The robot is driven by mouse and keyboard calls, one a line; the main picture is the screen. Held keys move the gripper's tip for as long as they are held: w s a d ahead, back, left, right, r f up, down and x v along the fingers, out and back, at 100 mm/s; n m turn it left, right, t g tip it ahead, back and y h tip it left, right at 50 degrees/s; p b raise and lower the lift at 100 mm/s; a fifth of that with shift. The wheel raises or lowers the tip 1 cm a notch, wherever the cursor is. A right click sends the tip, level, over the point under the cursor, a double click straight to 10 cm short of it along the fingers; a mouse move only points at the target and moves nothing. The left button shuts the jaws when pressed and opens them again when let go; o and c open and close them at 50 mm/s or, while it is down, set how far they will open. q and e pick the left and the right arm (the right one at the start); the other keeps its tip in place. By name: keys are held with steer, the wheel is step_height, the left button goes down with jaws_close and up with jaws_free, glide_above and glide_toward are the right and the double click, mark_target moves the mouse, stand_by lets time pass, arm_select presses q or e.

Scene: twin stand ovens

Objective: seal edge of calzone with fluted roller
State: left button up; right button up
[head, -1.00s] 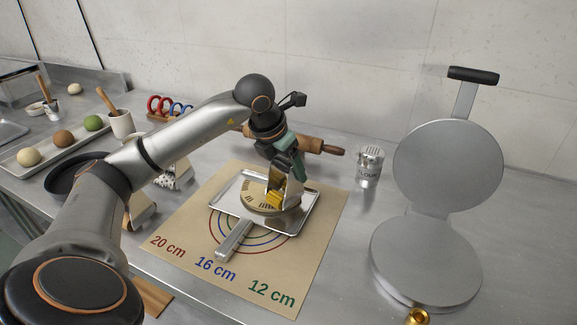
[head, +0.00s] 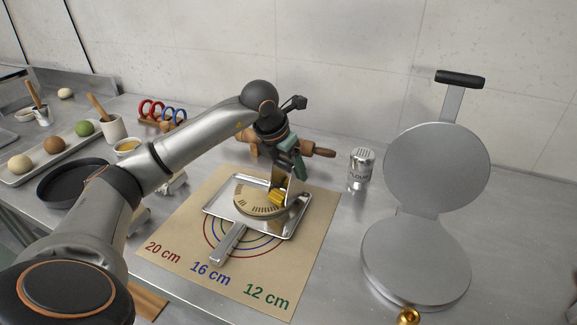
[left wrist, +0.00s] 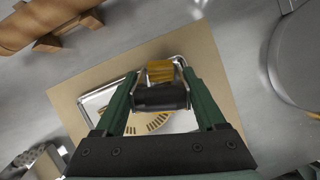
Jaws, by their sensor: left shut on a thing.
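My left gripper (head: 290,172) is shut on the dark handle (left wrist: 160,97) of the fluted roller. The roller's yellow ribbed wheel (head: 277,197) is at the calzone, and shows beyond the fingers in the left wrist view (left wrist: 160,71). The pale calzone (head: 252,203) lies on a square metal peel (head: 220,204). Dark flute marks run along part of its edge. The gripper and wheel hide its right part; I cannot tell whether the wheel touches the dough. My right gripper is in neither view.
The peel, with its handle towards me, rests on a tan mat (head: 200,256) with coloured size rings. A rolling pin (head: 319,152) lies behind; a flour shaker (head: 361,168) stands right. An open round iron (head: 416,262) stands farther right. A dark pan (head: 72,184) and dough-ball tray (head: 17,179) are left.

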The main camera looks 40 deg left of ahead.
arm_select(q)
steer(key=shift+r, duration=0.15)
steer(key=shift+r+p, duration=1.65)
steer(key=shift+r, duration=0.3)
step_height(320, 180, up, 3)
steer(key=shift+f+p, duration=0.1)
steer(key=shift+p, duration=1.1)
